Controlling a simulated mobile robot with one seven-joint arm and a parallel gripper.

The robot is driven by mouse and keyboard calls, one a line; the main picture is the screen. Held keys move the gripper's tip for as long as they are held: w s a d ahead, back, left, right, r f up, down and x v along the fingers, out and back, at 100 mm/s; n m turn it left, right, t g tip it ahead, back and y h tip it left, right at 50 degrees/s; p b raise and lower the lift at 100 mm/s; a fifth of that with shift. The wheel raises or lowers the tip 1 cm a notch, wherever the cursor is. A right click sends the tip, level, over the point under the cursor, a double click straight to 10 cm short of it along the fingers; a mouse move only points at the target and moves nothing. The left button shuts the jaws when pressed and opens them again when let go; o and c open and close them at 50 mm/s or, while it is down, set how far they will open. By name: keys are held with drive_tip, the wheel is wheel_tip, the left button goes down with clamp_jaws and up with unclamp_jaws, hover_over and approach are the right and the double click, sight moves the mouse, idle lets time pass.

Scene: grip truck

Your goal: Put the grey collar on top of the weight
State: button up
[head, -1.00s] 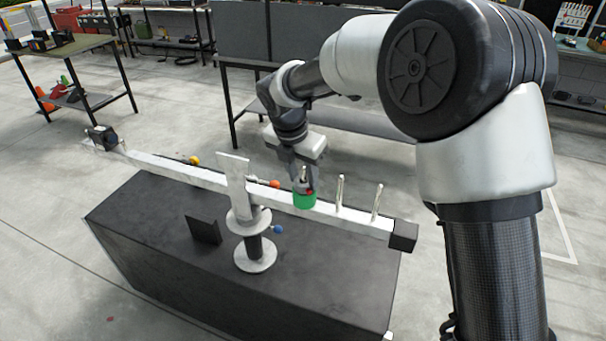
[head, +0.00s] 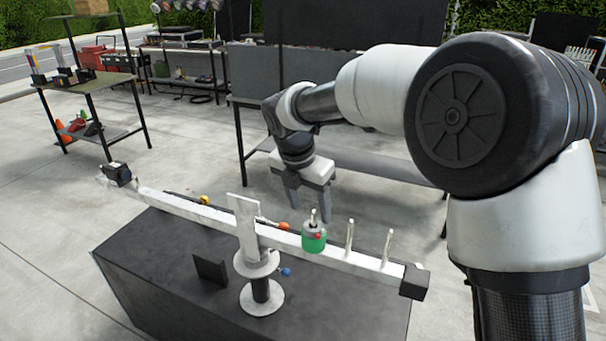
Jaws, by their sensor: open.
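The green weight (head: 314,244) sits on the white beam (head: 205,213), around an upright metal pin (head: 313,215). A grey ring that looks like the grey collar (head: 309,228) lies on top of the weight, around the pin. A small red knob shows at its front. The ring is small in view, so I cannot tell whether it sits fully flat. My gripper (head: 309,207) is open and empty, pointing down above and behind the weight, apart from the ring.
Two bare pins (head: 349,235) stand on the beam to the right of the weight. A white post (head: 244,230) on a round stand carries the beam over a dark box (head: 165,270). A dark block (head: 118,173) is at the beam's left end. Benches stand behind.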

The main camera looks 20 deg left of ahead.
drive_tip(key=v, duration=1.2)
drive_tip(key=shift+p, duration=0.35)
